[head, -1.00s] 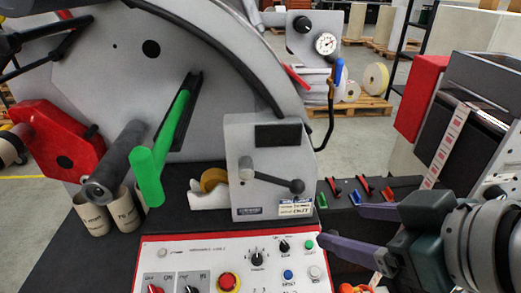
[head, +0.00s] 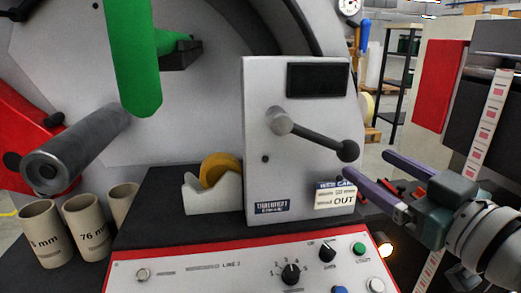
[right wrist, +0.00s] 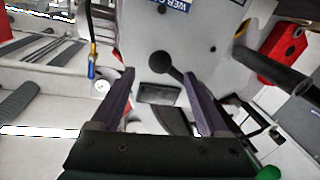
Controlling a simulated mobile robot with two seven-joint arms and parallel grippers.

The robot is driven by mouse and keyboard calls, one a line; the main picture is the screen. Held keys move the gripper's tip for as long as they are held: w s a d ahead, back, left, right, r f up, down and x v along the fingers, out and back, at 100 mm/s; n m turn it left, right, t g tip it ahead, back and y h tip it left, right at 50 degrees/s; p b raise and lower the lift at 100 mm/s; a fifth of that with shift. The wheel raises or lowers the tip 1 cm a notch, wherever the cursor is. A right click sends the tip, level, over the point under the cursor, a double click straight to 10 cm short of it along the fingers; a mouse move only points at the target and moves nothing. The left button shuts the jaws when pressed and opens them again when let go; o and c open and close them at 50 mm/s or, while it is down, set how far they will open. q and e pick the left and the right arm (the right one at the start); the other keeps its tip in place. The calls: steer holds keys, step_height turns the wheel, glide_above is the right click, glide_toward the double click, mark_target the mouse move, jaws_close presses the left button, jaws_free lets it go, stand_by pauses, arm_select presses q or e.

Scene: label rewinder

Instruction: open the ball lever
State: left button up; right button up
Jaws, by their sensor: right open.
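The ball lever is a dark rod with a black ball (head: 347,151) on its end. It runs from a round grey hub (head: 279,121) on the front of a grey box, down to the right. My right gripper (head: 364,164) is open, its two purple fingers pointing left, with the tips close to the ball. In the right wrist view the ball (right wrist: 160,61) shows between the fingertips (right wrist: 158,75), slightly beyond them. Nothing is between the fingers that I can see as gripped; contact cannot be told. My left gripper is not in view.
A control panel (head: 205,268) with knobs and buttons lies below the lever box. A green-handled part (head: 135,60) hangs at upper left beside a grey shaft (head: 75,150). Cardboard cores (head: 88,222) and a yellow tape roll (head: 220,168) stand left of the box.

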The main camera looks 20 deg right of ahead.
mark_target(356, 154)
steer(key=w, duration=0.6)
steer(key=shift+w+d, duration=0.1)
steer(key=shift+w, duration=0.25)
jaws_close()
stand_by(0.3)
steer(key=shift+r, duration=0.15)
